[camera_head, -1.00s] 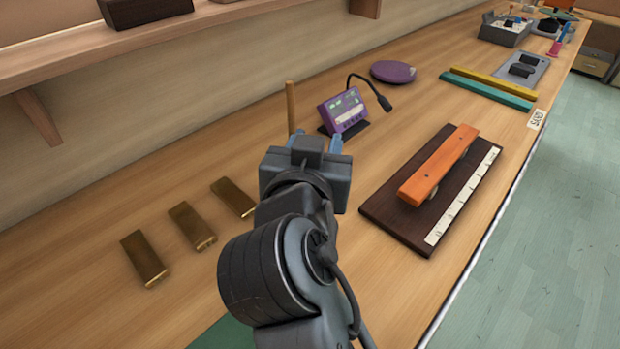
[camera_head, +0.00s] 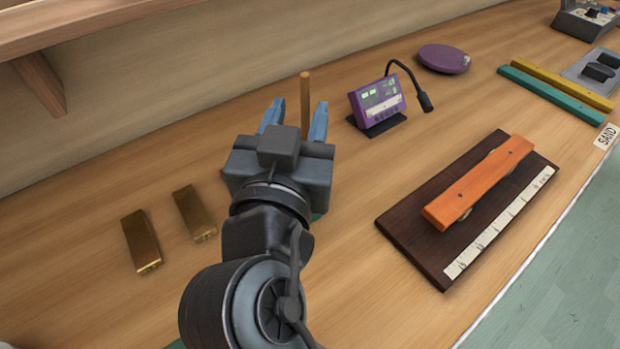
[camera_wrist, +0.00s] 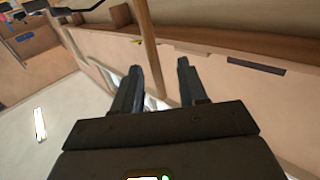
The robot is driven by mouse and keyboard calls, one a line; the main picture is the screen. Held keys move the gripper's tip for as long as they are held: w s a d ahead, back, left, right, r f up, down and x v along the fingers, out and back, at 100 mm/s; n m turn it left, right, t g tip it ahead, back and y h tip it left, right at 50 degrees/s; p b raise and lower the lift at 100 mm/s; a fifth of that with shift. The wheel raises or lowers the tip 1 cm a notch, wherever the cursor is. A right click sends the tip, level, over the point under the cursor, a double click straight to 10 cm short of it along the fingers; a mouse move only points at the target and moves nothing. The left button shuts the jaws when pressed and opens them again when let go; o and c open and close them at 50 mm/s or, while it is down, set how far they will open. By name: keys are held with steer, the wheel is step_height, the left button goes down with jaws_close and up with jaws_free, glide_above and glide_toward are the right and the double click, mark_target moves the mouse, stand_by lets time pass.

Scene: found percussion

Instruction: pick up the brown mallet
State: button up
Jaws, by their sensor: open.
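A brown wooden stick, which looks like the handle of the brown mallet (camera_head: 305,100), stands upright in the head view. Its lower part is hidden behind my gripper (camera_head: 298,112), so I cannot see the mallet's head. My gripper is open, with its two blue-grey fingers to either side of the stick in the picture. In the wrist view the stick (camera_wrist: 147,40) comes down from the top edge and reaches the gap between the open fingers (camera_wrist: 158,68). I cannot tell whether either finger touches it.
Brass bars (camera_head: 140,242) lie on the wooden bench to the left. A purple device (camera_head: 378,102) with a bent microphone stands right of the stick. An orange bar (camera_head: 478,182) rests on a dark board (camera_head: 405,222). A purple disc (camera_head: 443,58) lies farther back. A shelf (camera_head: 110,18) overhangs the upper left.

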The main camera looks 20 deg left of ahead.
steer(key=x, duration=0.1)
steer(key=p+x, duration=0.1)
steer(key=x, duration=0.2)
steer(key=shift+w+d+r, duration=0.1)
steer(key=shift+w+d, duration=0.1)
steer(key=shift+w, duration=0.1)
jaws_close()
